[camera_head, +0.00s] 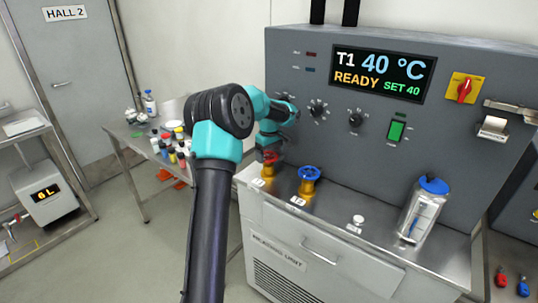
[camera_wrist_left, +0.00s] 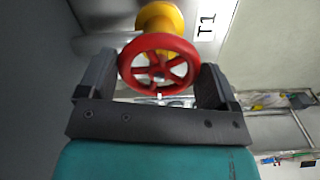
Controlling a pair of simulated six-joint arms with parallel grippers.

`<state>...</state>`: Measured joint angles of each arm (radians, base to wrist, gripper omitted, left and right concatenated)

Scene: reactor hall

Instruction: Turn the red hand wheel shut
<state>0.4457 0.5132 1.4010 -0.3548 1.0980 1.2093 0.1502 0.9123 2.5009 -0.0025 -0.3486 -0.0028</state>
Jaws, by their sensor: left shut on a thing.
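The red hand wheel (camera_wrist_left: 159,62) sits on a yellow valve body (camera_wrist_left: 160,17) beside a T1 label in the left wrist view. In the head view the red wheel (camera_head: 270,157) is at the left end of the machine's steel ledge, partly hidden by my left gripper (camera_head: 268,148). In the left wrist view my left gripper (camera_wrist_left: 158,88) has one finger on each side of the wheel's rim and is shut on it. My right gripper is not in view.
A blue hand wheel (camera_head: 309,174) stands just right of the red one. A clear canister with a blue lid (camera_head: 424,208) is farther right on the ledge. The machine's panel (camera_head: 320,130) with knobs rises behind. A side table (camera_head: 140,146) with small bottles is at left.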

